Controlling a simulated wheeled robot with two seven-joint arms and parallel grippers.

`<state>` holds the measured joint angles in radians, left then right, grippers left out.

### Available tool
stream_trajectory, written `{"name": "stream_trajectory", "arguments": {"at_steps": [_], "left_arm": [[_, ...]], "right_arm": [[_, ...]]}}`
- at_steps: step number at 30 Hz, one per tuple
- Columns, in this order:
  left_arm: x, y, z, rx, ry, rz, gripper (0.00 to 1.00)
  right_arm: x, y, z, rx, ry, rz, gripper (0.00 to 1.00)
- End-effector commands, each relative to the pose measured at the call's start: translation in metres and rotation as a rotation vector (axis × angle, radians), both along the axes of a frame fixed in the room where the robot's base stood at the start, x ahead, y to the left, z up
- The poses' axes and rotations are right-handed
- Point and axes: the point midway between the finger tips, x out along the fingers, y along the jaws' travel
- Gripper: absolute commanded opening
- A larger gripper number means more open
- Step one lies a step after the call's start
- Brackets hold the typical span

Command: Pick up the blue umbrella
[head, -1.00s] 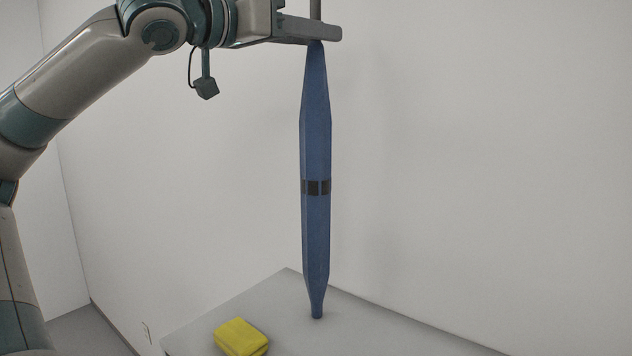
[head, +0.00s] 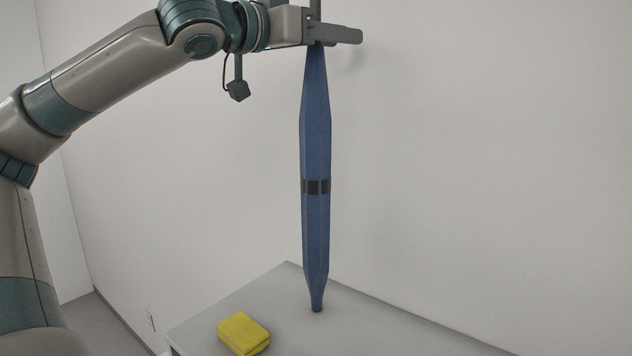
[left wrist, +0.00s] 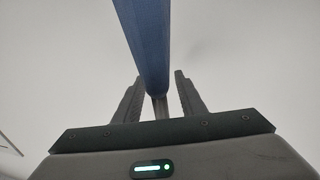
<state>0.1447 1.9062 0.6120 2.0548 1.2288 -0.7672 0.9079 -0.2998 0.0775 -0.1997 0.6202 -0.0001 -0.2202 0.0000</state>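The closed blue umbrella (head: 316,150), with a dark band round its middle, is upright, its narrow lower end at the grey table top. Whether that end touches the table is hard to tell. Its thin grey shaft (head: 315,10) runs out of the top of the head view. My left gripper (head: 335,36) is at the shaft just above the blue cloth. In the left wrist view the umbrella (left wrist: 147,40) extends away, and its shaft lies between the open fingers of the gripper (left wrist: 160,85), with a gap on each side. My right gripper is not in view.
A folded yellow cloth (head: 243,333) lies on the grey table (head: 285,290), left of the umbrella's lower end. Pale walls (head: 480,150) stand behind and to the left. The table top around the umbrella's lower end is clear.

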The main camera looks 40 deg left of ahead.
Motion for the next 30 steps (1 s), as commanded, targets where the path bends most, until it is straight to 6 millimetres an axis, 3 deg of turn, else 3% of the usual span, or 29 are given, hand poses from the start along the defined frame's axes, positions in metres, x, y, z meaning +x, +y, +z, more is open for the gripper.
{"name": "stream_trajectory", "arguments": {"at_steps": [2,6,7,30], "left_arm": [[-0.0001,0.0000,0.0001,0.000,0.000,0.000,0.35],[-0.0001,0.0000,0.0001,0.000,0.000,0.000,0.01],[-0.0001,0.0000,0.0001,0.000,0.000,0.000,0.00],[-0.0002,0.0000,0.0002,0.000,0.000,0.000,0.00]], "right_arm": [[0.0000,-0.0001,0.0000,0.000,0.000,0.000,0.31],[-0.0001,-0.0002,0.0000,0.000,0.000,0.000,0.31],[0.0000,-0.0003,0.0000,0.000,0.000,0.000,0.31],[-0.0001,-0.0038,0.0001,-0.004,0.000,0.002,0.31]]}}
